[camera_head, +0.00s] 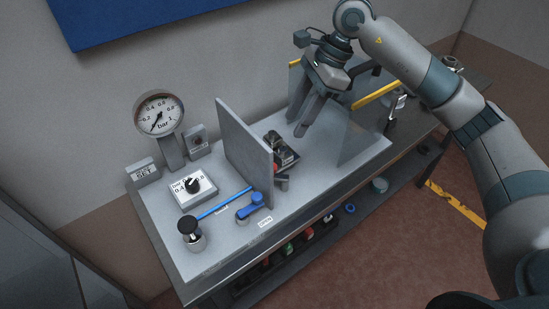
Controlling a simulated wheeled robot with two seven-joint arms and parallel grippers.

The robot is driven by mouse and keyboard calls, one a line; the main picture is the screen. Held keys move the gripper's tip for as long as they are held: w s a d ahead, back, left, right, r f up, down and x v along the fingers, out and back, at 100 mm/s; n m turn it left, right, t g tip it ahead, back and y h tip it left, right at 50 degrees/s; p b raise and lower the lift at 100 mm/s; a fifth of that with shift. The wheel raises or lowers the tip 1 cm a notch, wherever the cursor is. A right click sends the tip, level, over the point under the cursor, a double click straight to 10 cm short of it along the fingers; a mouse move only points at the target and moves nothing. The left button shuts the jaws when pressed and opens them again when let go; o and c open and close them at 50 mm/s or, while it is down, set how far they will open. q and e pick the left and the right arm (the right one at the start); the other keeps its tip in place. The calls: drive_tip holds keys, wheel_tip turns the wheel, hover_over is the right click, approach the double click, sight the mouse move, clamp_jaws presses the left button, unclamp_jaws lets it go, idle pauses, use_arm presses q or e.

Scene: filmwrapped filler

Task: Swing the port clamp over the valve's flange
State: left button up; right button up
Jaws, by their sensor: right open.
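My right gripper (299,126) comes down from the upper right, open and empty. It hangs between clear guard panels, above and behind a small dark assembly (283,148). That assembly sits on the bench just right of an upright grey plate (245,150). A small grey part (283,183) with a bit of red beside it shows at the plate's right edge, partly hidden by the plate. I cannot tell which of these parts is the port clamp or the valve's flange. The gripper looks apart from them. My left gripper is not in view.
Clear guard panels with yellow edges (376,95) flank the gripper. Left of the plate are a pressure gauge (159,114), a dial box (193,189), a blue lever (252,206) and a black-topped knob (190,232). A lower shelf holds small items. The bench's front strip is clear.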

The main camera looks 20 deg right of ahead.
drive_tip(key=p+x, duration=0.5)
drive_tip(key=x, duration=0.8)
drive_tip(key=shift+a+f+p, duration=0.1)
drive_tip(key=shift+f+p, duration=0.15)
drive_tip(key=shift+p, duration=0.05)
drive_tip(key=shift+a+f, duration=0.2)
drive_tip(key=shift+f, duration=0.4)
drive_tip(key=shift+c, duration=0.3)
drive_tip(key=c, duration=1)
